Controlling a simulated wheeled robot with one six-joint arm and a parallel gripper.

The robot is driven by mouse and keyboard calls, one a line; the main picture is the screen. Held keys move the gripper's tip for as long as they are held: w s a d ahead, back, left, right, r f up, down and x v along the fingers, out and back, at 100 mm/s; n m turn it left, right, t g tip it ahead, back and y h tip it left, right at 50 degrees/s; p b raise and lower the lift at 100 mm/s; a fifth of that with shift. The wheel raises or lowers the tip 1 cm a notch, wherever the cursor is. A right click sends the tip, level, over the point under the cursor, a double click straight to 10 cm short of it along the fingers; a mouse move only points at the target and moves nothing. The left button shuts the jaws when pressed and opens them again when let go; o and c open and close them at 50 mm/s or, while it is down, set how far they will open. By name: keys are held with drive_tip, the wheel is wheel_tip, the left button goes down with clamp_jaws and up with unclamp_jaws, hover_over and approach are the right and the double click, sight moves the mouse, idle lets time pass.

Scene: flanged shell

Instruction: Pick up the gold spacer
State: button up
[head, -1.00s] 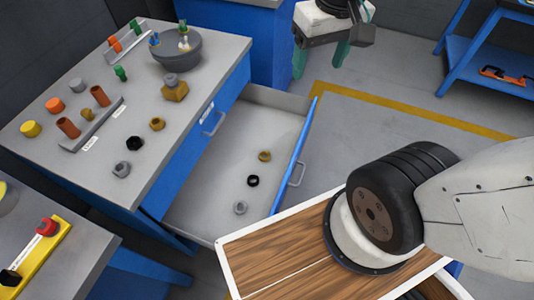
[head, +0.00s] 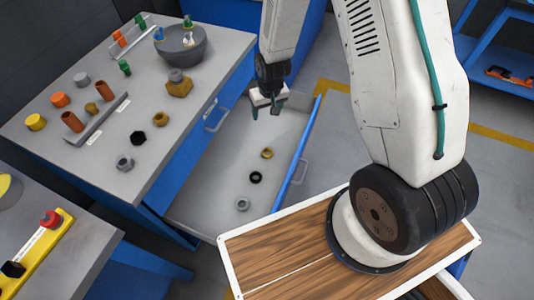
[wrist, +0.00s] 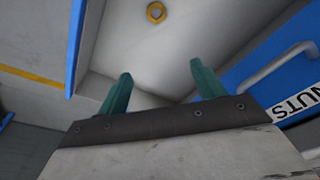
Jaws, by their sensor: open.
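The gold spacer (head: 267,154) is a small gold ring lying on the floor of the open drawer (head: 205,195). In the wrist view the gold spacer (wrist: 156,12) shows near the top edge, ahead of the fingertips and roughly between them. My gripper (head: 265,112) hangs over the far part of the drawer, behind and above the spacer and apart from it. Its green fingers (wrist: 160,72) are spread, with nothing between them.
A black ring (head: 255,177) and a grey ring (head: 242,204) lie nearer in the same drawer. The drawer's blue front (head: 299,155) and handle stand to the right. The grey-topped bench (head: 105,180) at left holds nuts, cylinders and a grey bowl (head: 180,43).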

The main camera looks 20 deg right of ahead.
approach(267, 152)
drive_tip(key=shift+f, duration=0.3)
drive_tip(key=f, duration=0.7)
drive_tip(key=shift+w+a+f, duration=0.1)
drive_tip(key=shift+w+f, duration=0.2)
drive_tip(key=shift+w, duration=0.05)
drive_tip(key=c, duration=1.1)
drive_tip(key=shift+r, duration=0.1)
drive_tip(key=shift+c, duration=0.2)
